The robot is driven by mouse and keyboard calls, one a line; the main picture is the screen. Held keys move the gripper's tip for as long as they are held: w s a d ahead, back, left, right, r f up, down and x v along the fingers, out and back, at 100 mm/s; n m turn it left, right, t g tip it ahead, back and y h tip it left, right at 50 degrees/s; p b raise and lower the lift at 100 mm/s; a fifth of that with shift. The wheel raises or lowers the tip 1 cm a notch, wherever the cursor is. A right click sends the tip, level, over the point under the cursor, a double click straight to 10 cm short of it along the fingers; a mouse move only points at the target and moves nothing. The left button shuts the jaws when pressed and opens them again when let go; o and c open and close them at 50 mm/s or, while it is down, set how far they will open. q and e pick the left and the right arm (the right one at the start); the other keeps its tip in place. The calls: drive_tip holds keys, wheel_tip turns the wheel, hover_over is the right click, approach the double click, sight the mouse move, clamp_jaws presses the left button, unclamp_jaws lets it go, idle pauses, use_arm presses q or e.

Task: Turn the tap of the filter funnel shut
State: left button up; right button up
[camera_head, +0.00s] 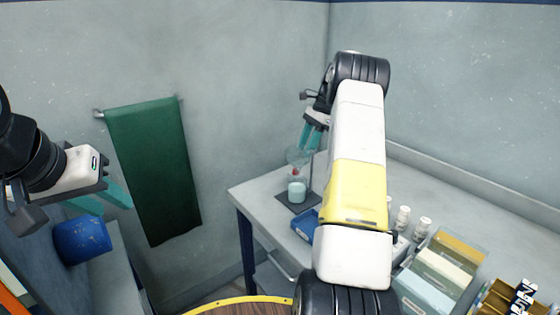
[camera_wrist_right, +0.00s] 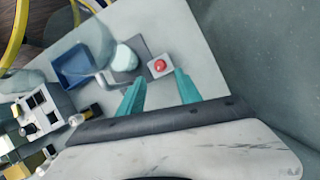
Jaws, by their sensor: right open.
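The filter funnel (camera_head: 299,156) is a clear glass cone on a stand at the back of the bench. The tap's handle angle is too small to tell. My left gripper (camera_head: 115,208) is open and empty, far left.
A blue tray (camera_head: 304,226) lies in front of the stand base (camera_head: 297,206). White bottles (camera_head: 403,217) and boxes (camera_head: 440,270) stand to the right. A green towel (camera_head: 155,170) hangs on the wall. A blue container (camera_head: 82,240) is at left.

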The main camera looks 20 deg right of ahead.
sight(297, 168)
drive_tip(key=x, duration=0.7)
drive_tip(key=shift+a+f, duration=0.1)
drive_tip(key=shift+f, duration=0.15)
clamp_jaws()
